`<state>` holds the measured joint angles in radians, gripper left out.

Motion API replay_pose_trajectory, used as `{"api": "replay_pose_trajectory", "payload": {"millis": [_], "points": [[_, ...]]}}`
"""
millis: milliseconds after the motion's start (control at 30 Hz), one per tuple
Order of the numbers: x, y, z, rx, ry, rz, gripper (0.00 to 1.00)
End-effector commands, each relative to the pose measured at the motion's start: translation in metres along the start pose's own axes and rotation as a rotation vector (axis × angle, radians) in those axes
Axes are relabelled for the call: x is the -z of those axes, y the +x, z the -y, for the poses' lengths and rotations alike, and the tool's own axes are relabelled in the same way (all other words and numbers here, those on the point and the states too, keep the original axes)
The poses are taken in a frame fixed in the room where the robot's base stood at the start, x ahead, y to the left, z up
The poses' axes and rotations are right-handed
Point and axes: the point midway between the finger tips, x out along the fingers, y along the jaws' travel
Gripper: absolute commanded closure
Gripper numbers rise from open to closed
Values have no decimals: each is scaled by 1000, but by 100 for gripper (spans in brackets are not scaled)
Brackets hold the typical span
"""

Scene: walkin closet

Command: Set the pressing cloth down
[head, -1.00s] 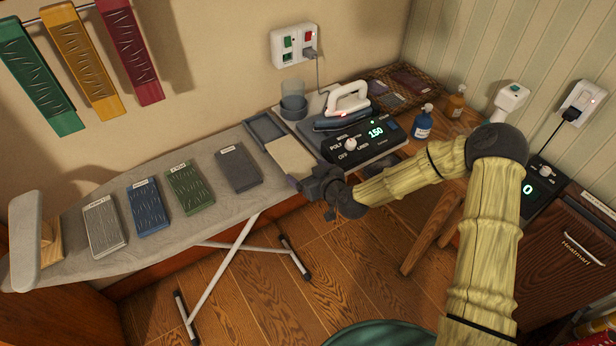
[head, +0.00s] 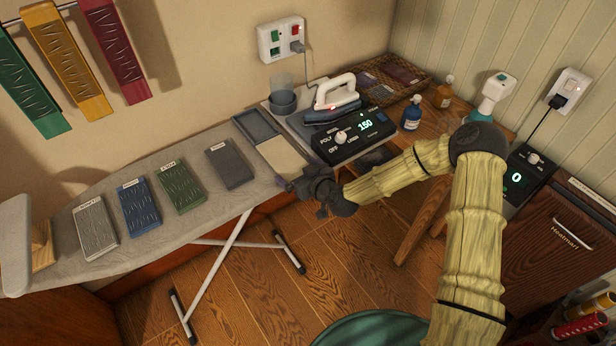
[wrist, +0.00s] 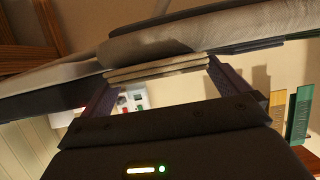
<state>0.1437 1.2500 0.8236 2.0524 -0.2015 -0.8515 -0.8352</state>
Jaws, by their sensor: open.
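The pressing cloth (head: 284,157) appears as a flat beige piece at the right end of the grey ironing board (head: 120,178), beside the iron's station. My gripper (head: 291,184) is at the board's front edge, just in front of the cloth. In the wrist view, the gripper (wrist: 165,82) is open, with its two dark fingers wide apart. A layered beige edge, seemingly the folded cloth (wrist: 157,68), shows between the fingertips against the board's edge. I cannot tell whether either finger touches it.
A grey tray (head: 255,128) lies behind the cloth. The iron (head: 334,98) and its control box (head: 354,136) reading 150 stand close on the right. Grey, blue, green and dark labelled blocks (head: 180,187) line the board to the left. Bottles (head: 412,113) stand farther right.

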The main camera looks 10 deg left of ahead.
Motion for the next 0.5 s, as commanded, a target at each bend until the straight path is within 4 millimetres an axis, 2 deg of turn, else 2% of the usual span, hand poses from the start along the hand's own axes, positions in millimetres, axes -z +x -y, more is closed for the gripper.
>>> {"api": "replay_pose_trajectory", "payload": {"millis": [167, 500], "points": [[-1, -18, -1, 0, -1, 0, 0], [-1, -78, -1, -2, -2, 1, 0]]}}
